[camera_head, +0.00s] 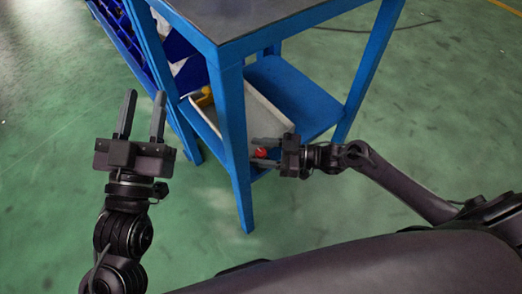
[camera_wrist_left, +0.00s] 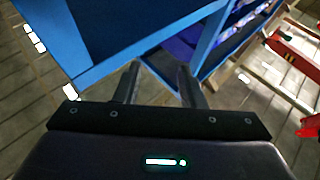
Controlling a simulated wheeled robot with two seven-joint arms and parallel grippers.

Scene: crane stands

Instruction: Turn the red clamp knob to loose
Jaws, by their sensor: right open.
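A small red round part (camera_head: 261,153), which looks like the knob, shows at the lower shelf of the blue stand. It lies between the fingers of my right gripper (camera_head: 254,152); I cannot tell whether they touch it. The right gripper is open, its fingers pointing left. My left gripper (camera_head: 145,98) is open and empty, its fingers pointing up the picture, left of the stand. Its fingers also show apart in the left wrist view (camera_wrist_left: 160,72). At the right of that view are a red beam (camera_wrist_left: 296,52) and a cut-off red part (camera_wrist_left: 309,127); I cannot tell what they belong to.
The blue stand (camera_head: 235,135) has a grey top (camera_head: 240,15) and a front leg close to my right gripper. A pale tray (camera_head: 262,112) with a yellow item (camera_head: 204,98) sits on its lower shelf. Blue bins (camera_head: 178,48) stand behind. Green floor is clear at the left.

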